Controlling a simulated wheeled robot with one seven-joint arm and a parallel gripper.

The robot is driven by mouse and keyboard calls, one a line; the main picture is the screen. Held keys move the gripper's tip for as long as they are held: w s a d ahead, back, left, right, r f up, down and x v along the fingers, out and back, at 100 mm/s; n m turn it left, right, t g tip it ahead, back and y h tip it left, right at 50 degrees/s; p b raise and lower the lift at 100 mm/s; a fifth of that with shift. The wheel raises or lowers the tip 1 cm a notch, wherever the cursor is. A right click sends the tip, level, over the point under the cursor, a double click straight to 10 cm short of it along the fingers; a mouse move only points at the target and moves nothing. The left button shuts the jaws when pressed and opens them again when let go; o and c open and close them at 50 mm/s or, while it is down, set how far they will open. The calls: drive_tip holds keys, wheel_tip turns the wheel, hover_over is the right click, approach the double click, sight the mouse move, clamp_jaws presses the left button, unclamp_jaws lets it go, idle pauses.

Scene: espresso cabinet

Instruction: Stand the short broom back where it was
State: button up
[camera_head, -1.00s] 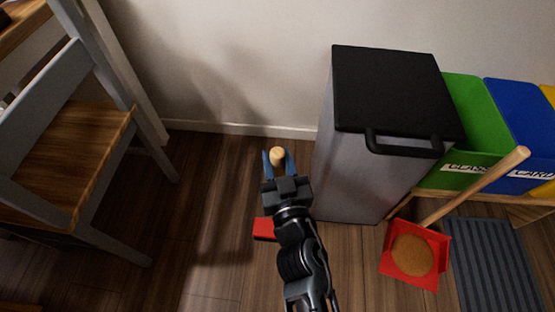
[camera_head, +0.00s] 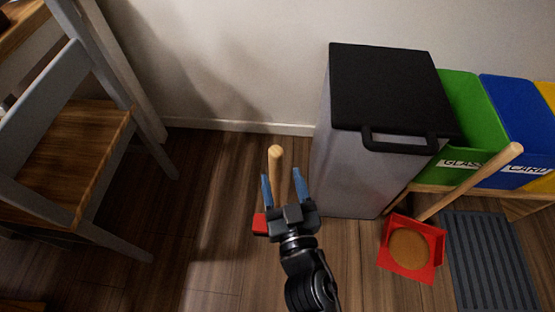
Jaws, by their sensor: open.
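The short broom stands upright on the floor left of the grey bin. Its wooden handle (camera_head: 275,162) shows above and between my fingers, and a red piece of its head (camera_head: 260,224) shows at the left of my gripper. The rest of the broom is hidden behind my gripper. My gripper (camera_head: 283,186) is open, with its two blue fingers on either side of the handle and apart from it.
A grey bin with a black lid (camera_head: 388,88) stands close on the right. Beyond it are a green bin (camera_head: 462,110), a blue bin (camera_head: 515,115) and a red dustpan (camera_head: 395,258) with a wooden handle. A wooden-seated chair (camera_head: 70,150) stands left. The floor between is clear.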

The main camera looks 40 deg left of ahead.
drive_tip(key=p+v, duration=0.1)
drive_tip(key=v, duration=0.5)
drive_tip(key=s+d+r+m+t+h, duration=0.1)
drive_tip(key=s+d+m+t+h, duration=0.2)
drive_tip(key=d, duration=0.8)
drive_tip(key=s+d+r+m+h, duration=0.2)
drive_tip(key=s+d+h, duration=0.3)
drive_tip(key=d, duration=0.7)
drive_tip(key=s+d+r+m+h, duration=0.4)
drive_tip(key=s+d+r+h, duration=0.1)
drive_tip(key=s+d+r, duration=0.6)
drive_tip(key=shift+s+r+m+h, duration=0.3)
drive_tip(key=shift+s+m, duration=0.1)
drive_tip(key=shift+s, duration=0.35)
